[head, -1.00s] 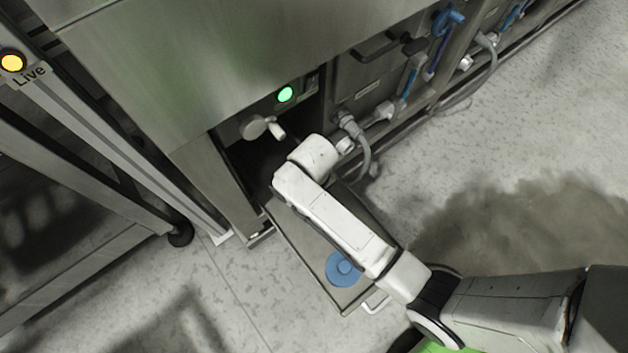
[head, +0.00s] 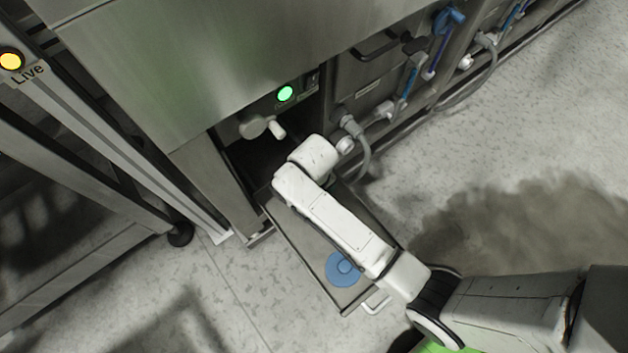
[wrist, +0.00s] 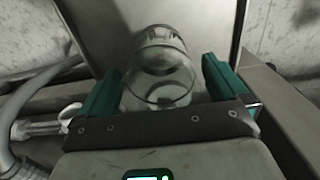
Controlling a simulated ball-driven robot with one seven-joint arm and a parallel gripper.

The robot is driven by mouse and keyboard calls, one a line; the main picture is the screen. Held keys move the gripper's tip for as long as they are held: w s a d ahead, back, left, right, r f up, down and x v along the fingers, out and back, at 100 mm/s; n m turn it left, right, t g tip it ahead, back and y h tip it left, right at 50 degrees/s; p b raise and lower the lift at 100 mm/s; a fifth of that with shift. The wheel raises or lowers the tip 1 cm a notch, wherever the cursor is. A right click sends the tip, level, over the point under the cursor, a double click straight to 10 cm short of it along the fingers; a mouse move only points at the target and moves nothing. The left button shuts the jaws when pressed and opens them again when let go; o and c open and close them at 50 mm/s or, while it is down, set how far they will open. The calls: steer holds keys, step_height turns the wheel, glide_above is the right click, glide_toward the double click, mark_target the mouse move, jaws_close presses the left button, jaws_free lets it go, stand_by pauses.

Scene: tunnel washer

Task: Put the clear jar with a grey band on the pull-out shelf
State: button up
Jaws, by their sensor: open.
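The clear jar (wrist: 160,88) shows in the wrist view, with a darker grey band around it. It lies between the two green fingers of my gripper (wrist: 162,70), which are apart on either side of it. I cannot make out a firm grip on it. The pull-out shelf (head: 297,232) extends from the machine's lower opening in the head view. It also shows behind the jar in the wrist view (wrist: 105,30). In the head view my arm covers part of the shelf and hides the jar and most of my gripper.
A blue round disc (head: 345,268) lies near the shelf's outer end, by a white handle (head: 376,304). A grey valve and hose (head: 357,140) stand close to my wrist. The machine's front wall (head: 200,70) rises behind. Open floor (head: 450,170) lies to the right.

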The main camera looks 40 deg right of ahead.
step_height(320, 180, up, 12)
steer(key=p, duration=0.5)
steer(key=s+d+r, duration=0.2)
steer(key=s+d, duration=0.2)
steer(key=s, duration=0.4)
steer(key=s+d+r+t, duration=0.1)
steer(key=s+d, duration=0.2)
steer(key=s, duration=0.5)
steer(key=shift+s+d+r, duration=0.25)
steer(key=shift+d+r, duration=0.15)
